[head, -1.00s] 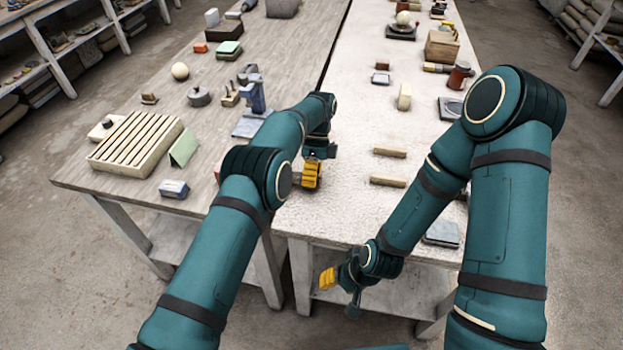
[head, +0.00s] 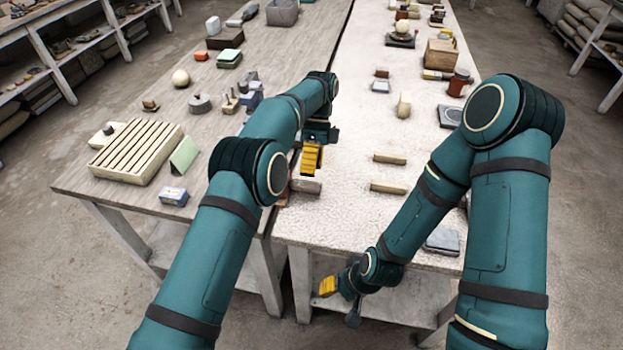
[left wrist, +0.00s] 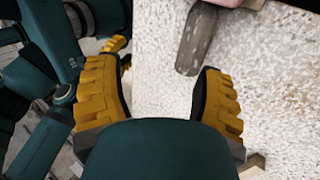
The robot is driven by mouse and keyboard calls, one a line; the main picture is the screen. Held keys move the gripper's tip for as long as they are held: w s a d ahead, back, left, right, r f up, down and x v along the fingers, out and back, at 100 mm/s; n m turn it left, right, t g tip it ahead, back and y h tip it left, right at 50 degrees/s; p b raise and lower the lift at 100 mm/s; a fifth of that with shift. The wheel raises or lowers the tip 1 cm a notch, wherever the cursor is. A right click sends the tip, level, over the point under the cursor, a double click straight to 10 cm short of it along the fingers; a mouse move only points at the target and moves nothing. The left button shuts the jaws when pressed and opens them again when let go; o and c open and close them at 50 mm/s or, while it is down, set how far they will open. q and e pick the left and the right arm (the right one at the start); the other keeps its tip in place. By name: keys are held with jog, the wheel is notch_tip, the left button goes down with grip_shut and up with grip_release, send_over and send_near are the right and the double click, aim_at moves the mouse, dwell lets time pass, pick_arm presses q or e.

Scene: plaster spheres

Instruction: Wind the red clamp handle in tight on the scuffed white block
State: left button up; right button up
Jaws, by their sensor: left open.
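My left gripper (head: 312,160) is low over the front part of the white speckled table, fingers apart with nothing between them. Both yellow fingers show in the left wrist view (left wrist: 160,80). In the left wrist view a worn grey bar (left wrist: 197,38) lies beyond the fingertips. No red clamp handle shows clearly. My right gripper (head: 328,287) hangs before the table edge; its opening is unclear.
Two wooden bars (head: 389,188) lie to the right of my left gripper. A slatted cream rack (head: 136,150), a green folded card (head: 184,154) and a blue-white box (head: 174,196) stand on the left table. A blue tool (head: 250,101) is partly behind my left arm.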

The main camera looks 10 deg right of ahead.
aim_at(302, 182)
pick_arm(q)
jog(key=shift+r, duration=1.25)
pick_arm(e)
jog(key=shift+r, duration=0.1)
pick_arm(q)
jog(key=shift+w+a+r+t+p, duration=0.25)
jog(key=shift+w+r+t+p, duration=0.25)
jog(key=shift+t, duration=0.3)
notch_tip(302, 182, up, 3)
jog(key=s+a+t+h+p, duration=0.2)
jog(key=t+p, duration=0.1)
jog(key=t, duration=0.3)
jog(key=f, duration=0.4)
jog(key=w+f+b, duration=0.1)
jog(key=f, duration=0.9)
jog(key=shift+w, duration=0.35)
pick_arm(e)
jog(key=shift+w+a+r, duration=0.1)
jog(key=shift+w+r, duration=0.15)
jog(key=shift+r, duration=0.4)
jog(key=shift+w+r, duration=0.25)
jog(key=shift+r, duration=0.35)
